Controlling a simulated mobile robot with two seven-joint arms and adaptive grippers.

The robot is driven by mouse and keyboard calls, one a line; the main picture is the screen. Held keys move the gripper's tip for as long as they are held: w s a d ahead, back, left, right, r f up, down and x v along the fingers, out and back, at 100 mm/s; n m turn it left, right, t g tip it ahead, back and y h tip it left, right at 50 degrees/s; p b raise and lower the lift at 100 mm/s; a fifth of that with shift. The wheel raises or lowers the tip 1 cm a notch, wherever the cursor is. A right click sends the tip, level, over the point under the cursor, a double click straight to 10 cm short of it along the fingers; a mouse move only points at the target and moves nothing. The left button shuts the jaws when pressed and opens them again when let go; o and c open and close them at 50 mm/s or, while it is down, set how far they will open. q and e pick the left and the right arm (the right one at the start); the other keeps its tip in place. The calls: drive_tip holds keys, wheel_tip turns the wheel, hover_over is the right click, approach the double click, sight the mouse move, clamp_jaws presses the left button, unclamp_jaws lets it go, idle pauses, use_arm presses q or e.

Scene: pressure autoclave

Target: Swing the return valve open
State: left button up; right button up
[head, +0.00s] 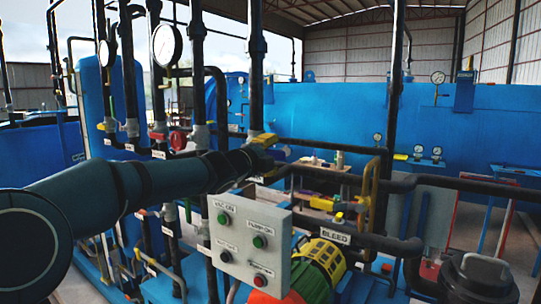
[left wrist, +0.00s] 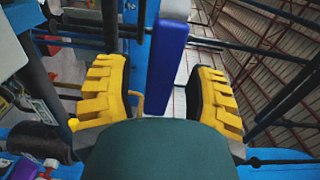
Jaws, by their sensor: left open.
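My left gripper (head: 268,144) reaches in from the left, past the control box, to the pipes in the middle of the head view. In the left wrist view my left gripper (left wrist: 156,68) shows two yellow fingers spread wide apart. A blue-purple lever (left wrist: 168,60) lies in the gap between them, with visible room on both sides. A small purple-blue piece (head: 283,151) shows just past the fingertips in the head view and may be the same lever. No readable label marks the return valve. My right gripper is not in view.
A grey control box (head: 246,238) with buttons stands below my left arm. A yellow bent handle (head: 371,185) rises by the pipe labelled BLEED (head: 336,237). The large blue vessel (head: 330,110) fills the back.

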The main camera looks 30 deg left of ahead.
use_arm(q)
clamp_jaws()
drive_tip(key=shift+s, duration=0.1)
drive_tip(key=shift+r, duration=0.1)
